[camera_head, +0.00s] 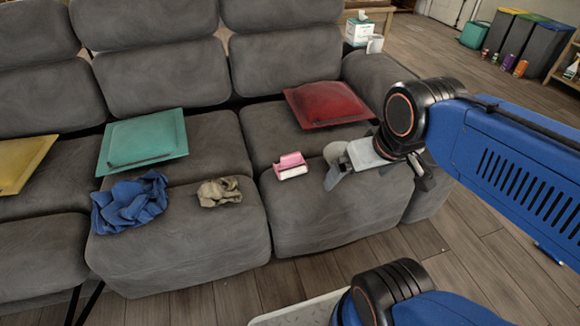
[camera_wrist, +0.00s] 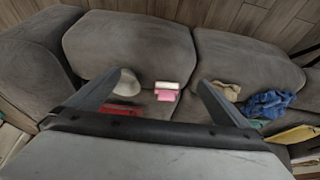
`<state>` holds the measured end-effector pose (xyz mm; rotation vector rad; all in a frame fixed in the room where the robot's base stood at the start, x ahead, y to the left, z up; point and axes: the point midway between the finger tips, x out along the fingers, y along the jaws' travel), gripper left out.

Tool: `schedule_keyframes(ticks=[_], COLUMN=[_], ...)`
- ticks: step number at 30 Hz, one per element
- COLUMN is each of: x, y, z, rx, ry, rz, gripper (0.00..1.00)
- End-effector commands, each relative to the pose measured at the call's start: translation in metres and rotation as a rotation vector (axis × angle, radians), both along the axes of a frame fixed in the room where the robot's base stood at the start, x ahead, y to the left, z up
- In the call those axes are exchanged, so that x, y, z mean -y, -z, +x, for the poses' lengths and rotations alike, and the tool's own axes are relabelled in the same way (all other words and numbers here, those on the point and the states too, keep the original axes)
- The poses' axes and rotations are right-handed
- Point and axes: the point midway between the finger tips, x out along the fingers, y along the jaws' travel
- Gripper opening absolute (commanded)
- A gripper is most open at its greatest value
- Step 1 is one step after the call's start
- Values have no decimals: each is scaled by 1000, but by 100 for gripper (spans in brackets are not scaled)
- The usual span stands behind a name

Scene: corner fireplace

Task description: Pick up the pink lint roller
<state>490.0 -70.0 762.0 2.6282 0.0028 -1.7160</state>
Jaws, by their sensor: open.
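The pink lint roller (camera_head: 290,165) lies on the grey sofa seat, with a pink part at the back and a white roll at the front. In the wrist view it (camera_wrist: 166,92) shows beyond and between my two fingers. My gripper (camera_head: 335,167) is to the right of the roller in the head view, over the same seat cushion and apart from the roller. In the wrist view my gripper (camera_wrist: 160,84) has its fingers spread wide with nothing held between them. A rounded light-grey object (camera_wrist: 127,84) lies near the left finger; my gripper partly hides it in the head view.
A beige crumpled cloth (camera_head: 219,191) and a blue cloth (camera_head: 130,201) lie left of the roller. Red (camera_head: 328,103), teal (camera_head: 143,140) and yellow (camera_head: 22,163) cushions rest on the grey sofa (camera_head: 190,255). Wooden floor lies in front.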

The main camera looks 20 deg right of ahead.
Motion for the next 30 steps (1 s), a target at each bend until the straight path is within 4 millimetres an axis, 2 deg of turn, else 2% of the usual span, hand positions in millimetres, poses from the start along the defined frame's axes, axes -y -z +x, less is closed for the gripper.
schedule_keyframes(ticks=[12,15,17,23,30], x=[0,0,-1,-4,-11], y=[0,0,-1,-9,-15], z=[0,1,5,36,88], rx=[0,-2,-8,-53,-123], ry=[0,-6,-23,-186,-464], rz=[0,-3,-9,-70,-159], gripper=[100,78,78,78,78])
